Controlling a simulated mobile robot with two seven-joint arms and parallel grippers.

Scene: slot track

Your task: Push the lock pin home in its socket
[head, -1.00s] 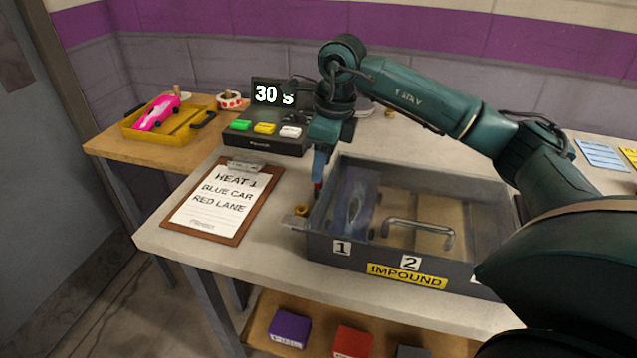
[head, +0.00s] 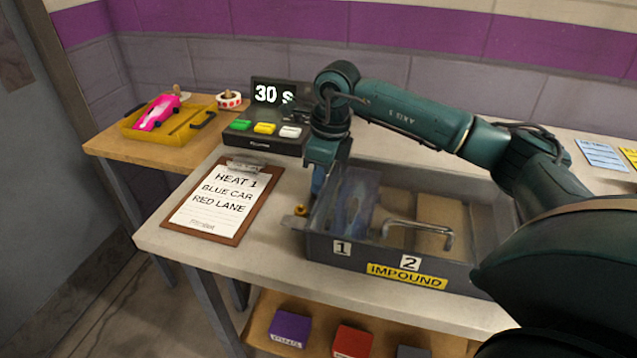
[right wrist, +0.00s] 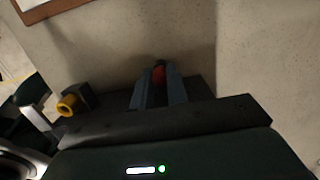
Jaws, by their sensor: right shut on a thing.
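My right gripper (head: 317,192) points down beside the left wall of the grey impound box (head: 335,252). In the right wrist view its two blue-grey fingers (right wrist: 158,88) are shut on a red-ended piece, which looks like the lock pin (right wrist: 158,74). Most of the pin is hidden between the fingers, and it does not show clearly in the head view. A brass ring (head: 301,210), which looks like the socket, is at the box's left front corner. In the right wrist view this ring (right wrist: 68,104) sits on a dark block, left of and apart from the fingers. My left gripper is not in view.
A clipboard (head: 222,207) lies left of the box. A timer console (head: 264,144) with coloured buttons stands behind. The box has a clear lid with a metal handle (head: 418,228) and a blue car inside. A yellow tray (head: 195,131) holds a pink car. Table between clipboard and box is clear.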

